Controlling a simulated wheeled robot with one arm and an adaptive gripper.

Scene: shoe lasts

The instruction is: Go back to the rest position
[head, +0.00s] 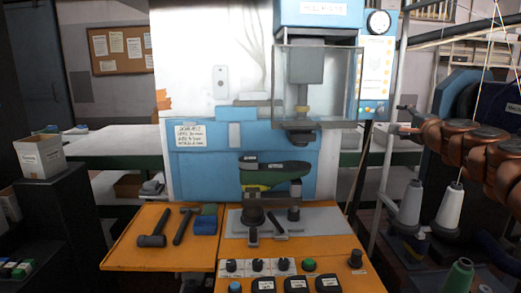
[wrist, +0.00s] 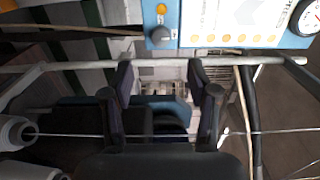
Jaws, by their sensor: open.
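My gripper (wrist: 160,78) shows in the wrist view with its two dark fingers spread apart and nothing between them. Behind the fingers are a pale grating and dark blue parts.
An orange bench (head: 135,255) holds hammers (head: 152,240), a blue box (head: 205,225) and a control panel. Thread cones (head: 449,207) stand at the right. A metal rail (wrist: 80,63) and thin threads cross the wrist view. A white box (head: 40,155) stands left.

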